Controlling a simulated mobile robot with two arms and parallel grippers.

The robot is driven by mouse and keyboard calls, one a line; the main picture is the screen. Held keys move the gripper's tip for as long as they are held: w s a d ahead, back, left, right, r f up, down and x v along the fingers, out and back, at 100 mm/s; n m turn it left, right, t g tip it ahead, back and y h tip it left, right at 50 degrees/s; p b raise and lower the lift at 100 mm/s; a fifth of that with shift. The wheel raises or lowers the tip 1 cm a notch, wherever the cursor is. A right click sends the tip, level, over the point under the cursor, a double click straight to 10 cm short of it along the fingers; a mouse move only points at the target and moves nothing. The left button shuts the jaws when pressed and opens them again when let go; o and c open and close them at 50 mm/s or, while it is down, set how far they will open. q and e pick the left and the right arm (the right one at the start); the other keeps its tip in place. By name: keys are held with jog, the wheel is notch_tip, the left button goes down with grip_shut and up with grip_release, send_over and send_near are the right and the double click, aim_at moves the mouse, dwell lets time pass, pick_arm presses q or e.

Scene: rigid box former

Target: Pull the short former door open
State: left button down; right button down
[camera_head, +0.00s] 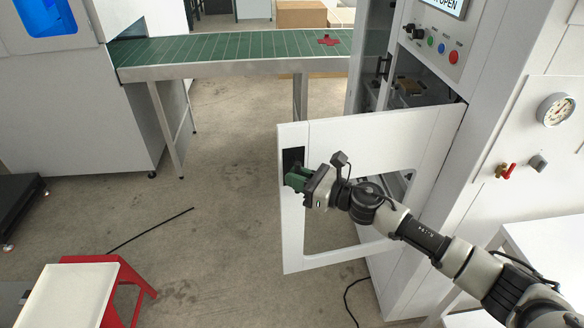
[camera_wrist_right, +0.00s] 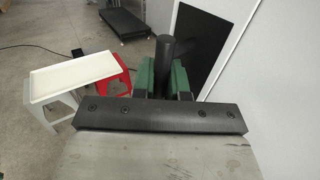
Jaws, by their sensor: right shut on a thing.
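The short former door (camera_head: 297,236) is a white framed door with a window opening. It stands swung out from the white former machine (camera_head: 491,105), clearly ajar. My right gripper (camera_head: 292,179) is at the door's free edge, by a black handle plate (camera_head: 291,157). In the right wrist view, the green fingers of my right gripper (camera_wrist_right: 163,76) are closed around a dark upright handle bar (camera_wrist_right: 163,50), with the black plate (camera_wrist_right: 196,48) beside it. My left gripper is not in view.
A green conveyor (camera_head: 230,46) runs behind the door, with a red piece (camera_head: 328,41) on it. A red stool (camera_head: 138,287) and a white tray (camera_head: 68,296) stand at the lower left. The floor left of the door is mostly clear, with a thin black cable (camera_head: 150,231).

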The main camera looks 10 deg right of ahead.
jog(key=shift+n+g+y, duration=0.6)
jog(key=shift+g, duration=0.1)
jog(key=s, duration=0.5)
jog(key=shift+d+b, duration=0.3)
jog(key=shift+d, duration=0.1)
jog(key=shift+w, duration=0.1)
jog(key=c, duration=1.1)
grip_release()
jog(key=shift+c, duration=0.2)
jog(key=shift+d, duration=0.1)
